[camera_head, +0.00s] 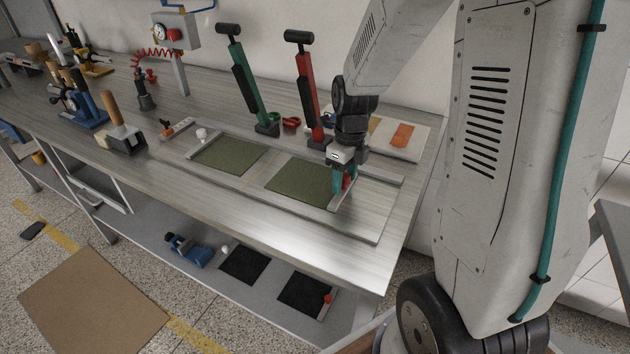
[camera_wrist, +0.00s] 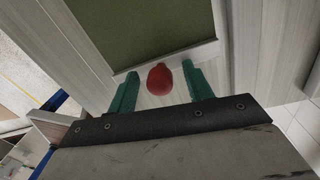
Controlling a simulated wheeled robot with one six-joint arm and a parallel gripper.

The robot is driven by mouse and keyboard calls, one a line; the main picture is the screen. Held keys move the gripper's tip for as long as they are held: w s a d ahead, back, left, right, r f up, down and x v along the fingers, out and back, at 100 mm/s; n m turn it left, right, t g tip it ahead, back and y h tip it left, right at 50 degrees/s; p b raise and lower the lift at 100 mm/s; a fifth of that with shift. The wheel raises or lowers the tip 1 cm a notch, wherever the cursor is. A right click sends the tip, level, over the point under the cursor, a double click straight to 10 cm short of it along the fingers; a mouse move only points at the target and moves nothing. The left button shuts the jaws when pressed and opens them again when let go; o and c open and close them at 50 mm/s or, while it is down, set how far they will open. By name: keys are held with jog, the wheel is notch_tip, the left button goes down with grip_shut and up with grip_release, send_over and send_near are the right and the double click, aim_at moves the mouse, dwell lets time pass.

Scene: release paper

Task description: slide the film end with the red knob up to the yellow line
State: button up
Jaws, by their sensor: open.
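The red knob (camera_wrist: 159,79) stands on the light bar at the film's end, between the two green fingers of my gripper (camera_wrist: 160,88) in the wrist view. The fingers are apart, with a gap visible on each side of the knob. In the head view my gripper (camera_head: 343,183) is low over the right end of the right green film (camera_head: 299,183), and the knob (camera_head: 347,182) is partly hidden by a finger. The dark green film (camera_wrist: 145,25) lies beyond the knob in the wrist view. A faint yellowish line (camera_head: 252,178) seems to run between the two green sheets.
A second green sheet (camera_head: 228,153) with a white knob (camera_head: 202,134) lies left on the same board. Green (camera_head: 241,78) and red (camera_head: 303,82) upright-handled tools stand behind. An orange piece (camera_head: 402,135) lies on a pale plate at the back right. The bench front is clear.

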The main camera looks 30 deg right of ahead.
aim_at(329, 184)
grip_shut()
jog(key=shift+w+a+r, duration=0.1)
jog(key=shift+w+a, duration=0.1)
jog(key=shift+w, duration=0.55)
jog(key=shift+w+a+f, duration=0.1)
jog(key=shift+w+a, duration=0.15)
jog(key=shift+w, duration=0.5)
jog(key=shift+w+a+r, duration=0.1)
jog(key=shift+w+a, duration=0.1)
jog(key=shift+w, duration=0.55)
dwell(1.1)
dwell(1.0)
grip_release()
jog(key=shift+s, duration=0.1)
